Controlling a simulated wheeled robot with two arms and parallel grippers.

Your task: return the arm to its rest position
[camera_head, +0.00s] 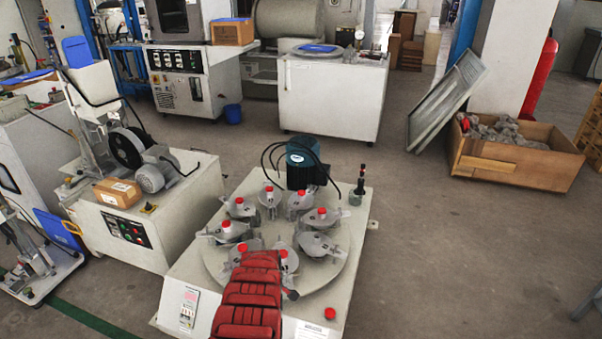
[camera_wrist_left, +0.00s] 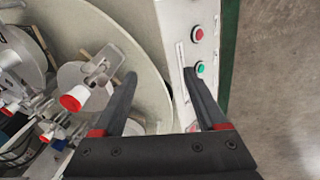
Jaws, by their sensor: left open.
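My left gripper (camera_wrist_left: 160,76) shows in the left wrist view, with two black fingers spread apart. Nothing is between them. It is over the front edge of a white machine that bears a round pale disc (camera_wrist_left: 105,32). A grey clamp with a red cap (camera_wrist_left: 75,98) is left of the fingers, apart from them. In the head view, the round disc (camera_head: 340,272) carries several grey clamps with red tops.
A blue motor (camera_head: 303,162) stands behind the disc. A grey machine with a cardboard box (camera_head: 118,192) is at left. A wooden crate (camera_head: 515,165) is at back right. The right floor is clear.

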